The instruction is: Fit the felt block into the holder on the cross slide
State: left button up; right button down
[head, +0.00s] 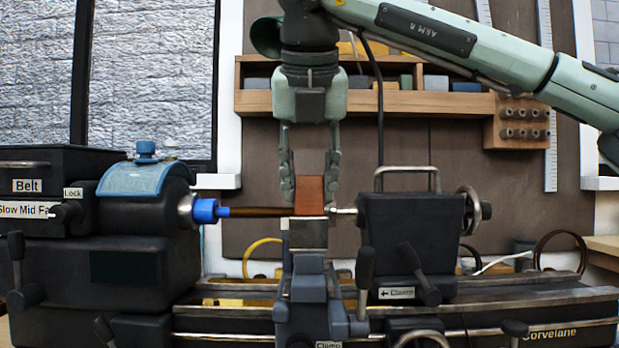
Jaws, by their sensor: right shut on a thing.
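The felt block (309,192) is a reddish-brown cube in the head view. My right gripper (309,180) points straight down and is shut on it, one finger at each side. The block is upright, directly above the silver holder (308,234) on the cross slide (308,284). Its lower edge comes close to the holder's top; I cannot tell whether they touch. The inside of the holder is hidden. The block and holder hide part of the brown rod (262,211) between the blue chuck (206,211) and the tailstock (412,235). My left gripper is not in view.
The headstock (145,225) stands left of the holder, and the tailstock with its handwheel (470,210) stands close on the right. Bed rails (480,335) run below. A wooden shelf (420,103) with several blocks hangs behind. A dark cable (379,120) hangs right of my right gripper.

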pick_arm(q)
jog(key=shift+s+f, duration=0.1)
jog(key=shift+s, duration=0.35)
pick_arm(e)
jog(key=shift+a+f, duration=0.1)
jog(key=shift+f, duration=0.55)
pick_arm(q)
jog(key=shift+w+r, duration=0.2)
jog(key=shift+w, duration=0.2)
pick_arm(e)
jog(key=shift+w, duration=0.3)
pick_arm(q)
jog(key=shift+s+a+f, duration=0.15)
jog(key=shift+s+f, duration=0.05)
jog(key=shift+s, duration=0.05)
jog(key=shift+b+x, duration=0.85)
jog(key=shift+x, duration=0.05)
pick_arm(e)
jog(key=shift+f, duration=1.1)
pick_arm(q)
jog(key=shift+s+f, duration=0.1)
pick_arm(e)
jog(key=shift+w+f, duration=0.1)
jog(key=shift+w+f, duration=0.1)
jog(key=shift+w, duration=0.05)
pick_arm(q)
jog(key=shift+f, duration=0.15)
